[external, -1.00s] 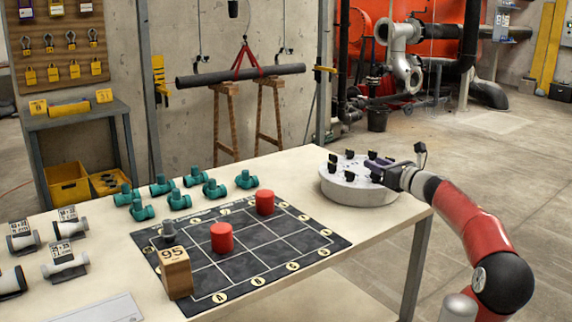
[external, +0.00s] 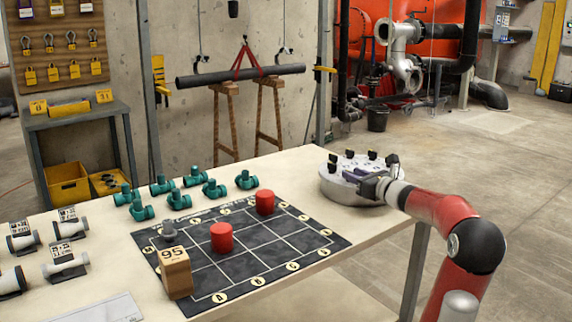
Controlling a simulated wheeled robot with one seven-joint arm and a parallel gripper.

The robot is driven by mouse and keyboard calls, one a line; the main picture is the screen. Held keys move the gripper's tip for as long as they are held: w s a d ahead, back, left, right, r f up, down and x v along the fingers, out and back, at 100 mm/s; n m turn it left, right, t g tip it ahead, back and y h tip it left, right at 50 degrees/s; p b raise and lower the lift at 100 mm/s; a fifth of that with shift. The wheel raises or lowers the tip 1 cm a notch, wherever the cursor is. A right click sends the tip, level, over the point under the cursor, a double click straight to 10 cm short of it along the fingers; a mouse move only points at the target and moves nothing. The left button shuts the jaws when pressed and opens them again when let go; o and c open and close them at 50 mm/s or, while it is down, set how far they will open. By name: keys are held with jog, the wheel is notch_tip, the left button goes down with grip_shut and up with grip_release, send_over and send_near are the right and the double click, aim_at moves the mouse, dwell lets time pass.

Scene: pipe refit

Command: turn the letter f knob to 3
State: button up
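A round, light grey disc (external: 350,194) stands at the table's far right corner. Several black knobs (external: 374,155) stand around its top; their letters and numbers are too small to read, so I cannot tell which one is f. My gripper (external: 361,180) reaches in from the right, low over the front right part of the disc. Its purple-grey fingers point left. They and the wrist hide part of the disc top. I cannot tell whether the fingers are open, or whether a knob is between them.
A black grid mat (external: 200,285) lies left of the disc, with two red cylinders (external: 222,237), (external: 265,202) and a wooden block marked 95 (external: 175,272). Several teal pipe fittings (external: 215,189) stand behind it. Pale table shows between mat and disc.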

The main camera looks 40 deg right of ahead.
grip_shut()
jog(key=shift+f+b, duration=0.15)
jog(key=shift+b, duration=0.3)
